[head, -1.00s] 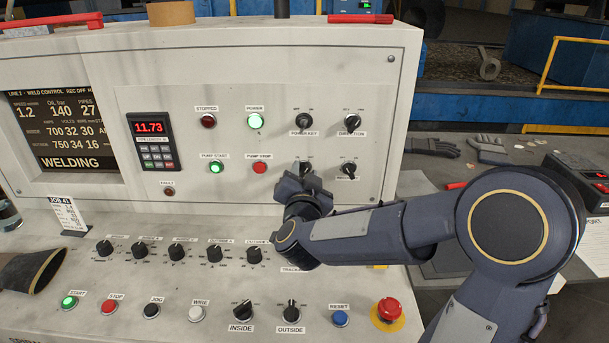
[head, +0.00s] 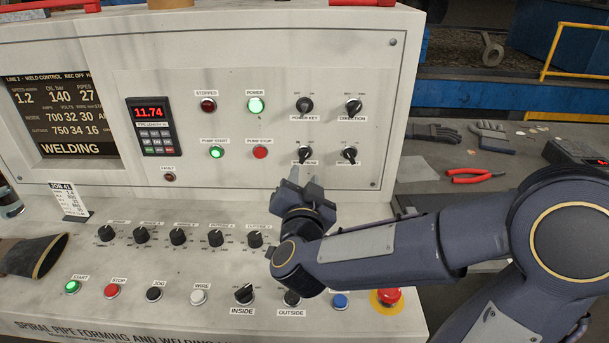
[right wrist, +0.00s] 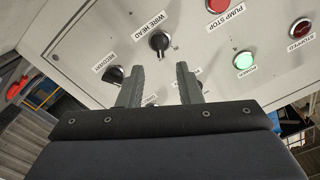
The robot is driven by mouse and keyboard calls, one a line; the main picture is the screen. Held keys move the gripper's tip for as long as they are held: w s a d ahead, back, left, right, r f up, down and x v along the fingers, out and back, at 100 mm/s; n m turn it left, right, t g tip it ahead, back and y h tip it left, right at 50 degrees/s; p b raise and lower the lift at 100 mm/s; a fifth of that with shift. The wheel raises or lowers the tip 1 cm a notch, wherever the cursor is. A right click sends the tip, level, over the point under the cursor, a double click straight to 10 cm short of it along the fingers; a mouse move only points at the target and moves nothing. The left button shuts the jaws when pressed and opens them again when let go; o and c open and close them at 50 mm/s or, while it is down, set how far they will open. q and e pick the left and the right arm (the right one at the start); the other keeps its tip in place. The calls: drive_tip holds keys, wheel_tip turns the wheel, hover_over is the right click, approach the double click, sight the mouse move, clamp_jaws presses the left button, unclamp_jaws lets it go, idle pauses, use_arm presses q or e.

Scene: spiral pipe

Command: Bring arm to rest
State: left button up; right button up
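My right arm reaches in from the right in the head view. Its gripper (head: 304,183) is just below the lower selector knob (head: 305,154) on the upright panel and apart from it. In the right wrist view the two fingers (right wrist: 160,83) stand apart with no object between them. The black WIRE HEAD knob (right wrist: 159,42) is beyond the fingertips there, and a second dark knob (right wrist: 113,75) is partly hidden by a finger. My left gripper is in neither view.
The control desk carries a row of black dials (head: 178,237) and buttons under my forearm. A red emergency stop (head: 388,297) is close below the arm. Red pliers (head: 474,176) and gloves (head: 432,132) lie on the grey table at right.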

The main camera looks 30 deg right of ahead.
idle(0.4)
drive_tip(key=s+a+r+n+g+y+p, duration=0.1)
drive_tip(key=s+a+r+n+y+p, duration=0.3)
drive_tip(key=a+n+y, duration=0.6)
drive_tip(key=s+d+f+g+y+p, duration=0.1)
drive_tip(key=s+f+g+p, duration=0.1)
drive_tip(key=s, duration=0.7)
drive_tip(key=s+d+f+g+y+p, duration=0.1)
drive_tip(key=s+f+g+y+p, duration=0.1)
drive_tip(key=s+f+g, duration=0.3)
drive_tip(key=s+g, duration=0.1)
drive_tip(key=s, duration=0.3)
drive_tip(key=shift+d+f+n+g+p, duration=0.2)
drive_tip(key=shift+n+g+p, duration=0.1)
drive_tip(key=shift+n+p, duration=0.1)
